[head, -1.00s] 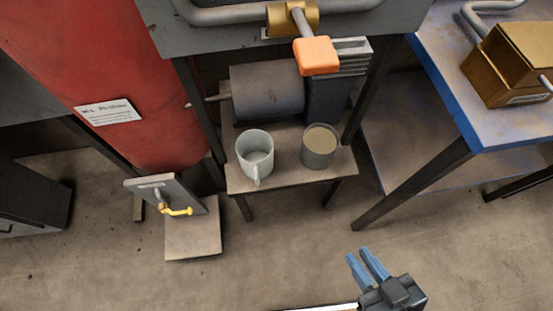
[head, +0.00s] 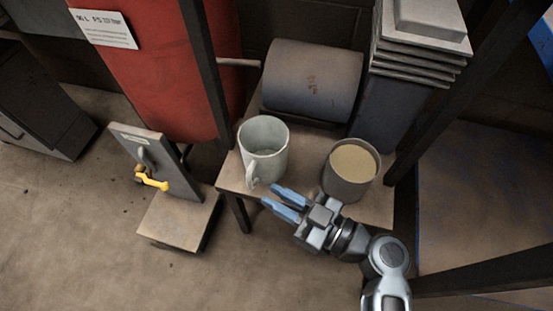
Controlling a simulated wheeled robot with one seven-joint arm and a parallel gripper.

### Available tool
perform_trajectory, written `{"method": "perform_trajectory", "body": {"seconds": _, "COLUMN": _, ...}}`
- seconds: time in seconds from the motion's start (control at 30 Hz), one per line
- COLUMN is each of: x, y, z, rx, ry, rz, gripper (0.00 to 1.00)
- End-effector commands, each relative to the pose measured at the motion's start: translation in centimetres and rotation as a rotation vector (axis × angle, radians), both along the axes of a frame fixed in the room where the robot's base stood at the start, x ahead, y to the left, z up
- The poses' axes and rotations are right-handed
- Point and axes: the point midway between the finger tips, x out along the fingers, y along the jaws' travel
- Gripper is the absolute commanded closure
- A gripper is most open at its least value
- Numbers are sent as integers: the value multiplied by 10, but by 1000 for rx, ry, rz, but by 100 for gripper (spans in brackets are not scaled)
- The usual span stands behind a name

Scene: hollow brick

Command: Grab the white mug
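The white mug (head: 266,150) stands upright on a low wooden shelf (head: 232,176) in the head view, with its handle toward the front. My gripper (head: 277,202) has two blue fingers, close to the mug's handle at its lower right. The fingers look apart with a narrow gap between them, and nothing shows between them. Whether a fingertip touches the handle cannot be told from this one view.
A grey cup with a tan top (head: 351,168) stands on the shelf right of the mug, close to my gripper. A dark cylinder (head: 313,80) lies behind. Dark frame legs (head: 205,70) rise at both sides. A panel with a yellow handle (head: 151,179) stands left.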

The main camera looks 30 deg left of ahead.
Motion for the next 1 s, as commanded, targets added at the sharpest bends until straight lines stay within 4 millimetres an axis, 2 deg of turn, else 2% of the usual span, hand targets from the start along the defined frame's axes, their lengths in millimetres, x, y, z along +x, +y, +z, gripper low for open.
{"method": "perform_trajectory", "body": {"seconds": 0.6, "x": 7, "y": 70, "z": 0, "rx": -3, "ry": 3, "rz": -1, "gripper": 80}}
{"method": "perform_trajectory", "body": {"seconds": 0.87, "x": 7, "y": 72, "z": 1, "rx": -3, "ry": 3, "rz": -3, "gripper": 80}}
{"method": "perform_trajectory", "body": {"seconds": 1.0, "x": 7, "y": 72, "z": 1, "rx": -3, "ry": 3, "rz": -3, "gripper": 93}}
